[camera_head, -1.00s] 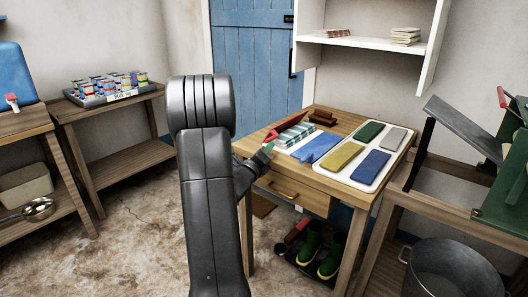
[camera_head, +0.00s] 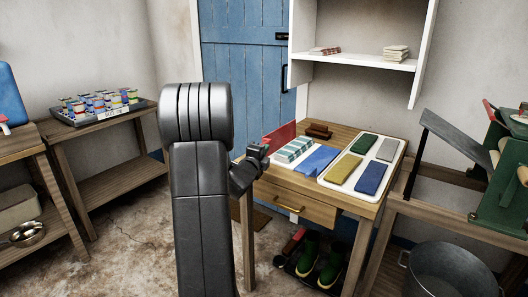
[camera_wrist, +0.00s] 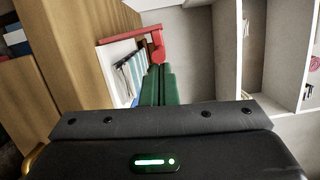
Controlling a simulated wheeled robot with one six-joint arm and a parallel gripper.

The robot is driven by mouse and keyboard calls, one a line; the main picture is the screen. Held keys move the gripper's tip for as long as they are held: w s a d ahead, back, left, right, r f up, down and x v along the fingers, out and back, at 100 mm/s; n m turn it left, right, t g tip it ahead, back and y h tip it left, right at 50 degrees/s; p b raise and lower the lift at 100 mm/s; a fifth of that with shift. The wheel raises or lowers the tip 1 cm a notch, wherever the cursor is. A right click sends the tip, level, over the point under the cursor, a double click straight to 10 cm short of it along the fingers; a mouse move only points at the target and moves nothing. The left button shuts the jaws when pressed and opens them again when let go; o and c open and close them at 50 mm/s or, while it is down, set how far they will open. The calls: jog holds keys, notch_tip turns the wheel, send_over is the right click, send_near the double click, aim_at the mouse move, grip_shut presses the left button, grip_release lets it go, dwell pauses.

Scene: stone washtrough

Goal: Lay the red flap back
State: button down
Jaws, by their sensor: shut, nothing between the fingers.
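The red flap (camera_head: 280,138) stands raised on the table, behind and left of a teal-and-white striped cloth (camera_head: 294,149). In the wrist view the red flap (camera_wrist: 135,36) is a thin red edge with a short downturned end, just beyond my fingertips. My gripper (camera_head: 264,149) is at the table's left edge, close to the flap. In the wrist view its green fingers (camera_wrist: 158,72) are together with nothing between them. I cannot tell whether they touch the flap. My arm stands left of the table in the head view.
A blue cloth (camera_head: 316,160) lies beside the striped one. A white tray (camera_head: 346,190) holds green, grey, yellow and blue pieces. A brown brush-like block (camera_head: 319,131) lies behind. A white shelf (camera_head: 360,60) hangs above. A metal tub (camera_head: 452,270) stands right.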

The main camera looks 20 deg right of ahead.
jog(key=w+a+n+g+p, duration=0.1)
jog(key=w+n+p, duration=0.1)
jog(key=p, duration=0.4)
jog(key=w+a+n+g+p, duration=0.1)
jog(key=w+a+n+p, duration=0.1)
jog(key=n+p, duration=0.3)
jog(key=w+a+n+g+p, duration=0.1)
jog(key=w+a+n+p, duration=0.1)
jog(key=p, duration=0.4)
jog(key=shift+w+a+r+n+p, duration=0.3)
jog(key=shift+w+n, duration=0.25)
jog(key=shift+n, duration=0.25)
jog(key=shift+w+a+f+n+g+p, duration=0.3)
jog(key=shift+w+f+n+p, duration=0.2)
jog(key=shift+n, duration=0.2)
jog(key=shift+w+a+f, duration=0.1)
jog(key=shift+a+f, duration=0.05)
jog(key=shift+f, duration=0.15)
jog(key=shift+w+a+f, duration=0.35)
jog(key=shift+w+f, duration=0.15)
jog(key=shift+f, duration=0.3)
